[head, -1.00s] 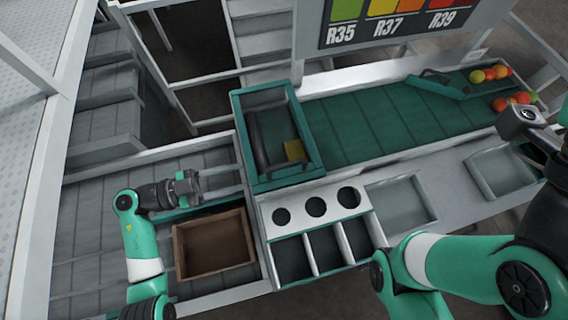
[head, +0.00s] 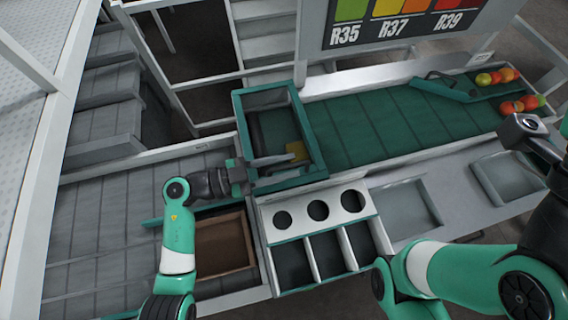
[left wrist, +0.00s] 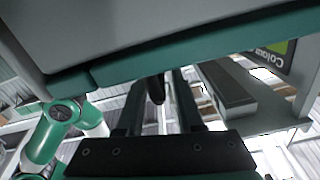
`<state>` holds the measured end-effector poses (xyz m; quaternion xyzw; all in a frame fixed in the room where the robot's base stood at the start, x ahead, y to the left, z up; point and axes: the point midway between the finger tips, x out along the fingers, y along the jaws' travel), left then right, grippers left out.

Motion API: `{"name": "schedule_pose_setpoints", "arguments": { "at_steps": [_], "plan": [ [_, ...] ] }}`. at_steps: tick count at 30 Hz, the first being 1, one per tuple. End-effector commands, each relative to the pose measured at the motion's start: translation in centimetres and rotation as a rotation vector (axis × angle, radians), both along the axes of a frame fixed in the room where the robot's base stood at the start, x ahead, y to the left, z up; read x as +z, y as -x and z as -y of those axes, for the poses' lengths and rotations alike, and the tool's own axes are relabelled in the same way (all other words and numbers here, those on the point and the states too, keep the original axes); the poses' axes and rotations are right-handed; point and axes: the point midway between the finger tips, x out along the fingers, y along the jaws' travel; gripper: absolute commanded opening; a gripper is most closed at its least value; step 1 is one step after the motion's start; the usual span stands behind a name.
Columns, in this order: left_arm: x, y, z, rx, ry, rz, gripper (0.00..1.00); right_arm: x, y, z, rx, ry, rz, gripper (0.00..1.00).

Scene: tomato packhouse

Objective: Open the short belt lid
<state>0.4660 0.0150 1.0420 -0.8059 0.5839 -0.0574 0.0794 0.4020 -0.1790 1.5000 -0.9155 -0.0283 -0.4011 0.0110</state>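A green-framed box (head: 318,150) stands at the left end of the green belt, with a dark inside and a yellow piece (head: 296,150) in it. I cannot make out a separate lid. My left gripper (head: 279,169) is at the box's near left corner, its pale fingers reaching across the near rim. In the left wrist view the two fingers (left wrist: 160,103) are apart, with a dark rounded bar (left wrist: 156,90) showing between them; contact cannot be told. A green edge (left wrist: 200,58) crosses above them. The right arm shows at the right, its fingertips out of sight.
A brown crate (head: 224,268) sits below my left arm. A white panel with round holes (head: 270,209) and dark compartments lies in front of the box. The green belt (head: 375,125) runs right, with several tomatoes (head: 507,75) at its far end. Grey trays (head: 405,208) lie front right.

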Motion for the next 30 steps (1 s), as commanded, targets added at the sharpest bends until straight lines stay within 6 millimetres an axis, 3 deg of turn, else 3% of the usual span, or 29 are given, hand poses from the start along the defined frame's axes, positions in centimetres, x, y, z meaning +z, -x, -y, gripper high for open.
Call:
{"name": "schedule_pose_setpoints", "arguments": {
  "at_steps": [1, 5, 6, 30],
  "plan": [
    [0.0, 0.0, -0.01, 0.0, 0.0, 0.0, 0.25, 0.0, 0.0, 0.0, 0.0, 0.0, 0.0, 0.0],
    [-0.01, 0.0, -0.02, 0.0, 0.0, 0.0, 0.02, 0.0, 0.0, 0.0, 0.0, 0.0, 0.0, 0.0],
    [-0.01, 0.0, -0.02, 0.0, 0.0, 0.0, 0.0, 0.0, 0.0, 0.0, 0.0, 0.0, 0.0, 0.0],
    [-0.01, 0.02, -0.04, 0.0, 0.0, 0.0, 0.0, 0.0, 0.0, 0.0, 0.0, 0.0, 0.0, 0.0]
  ]
}}
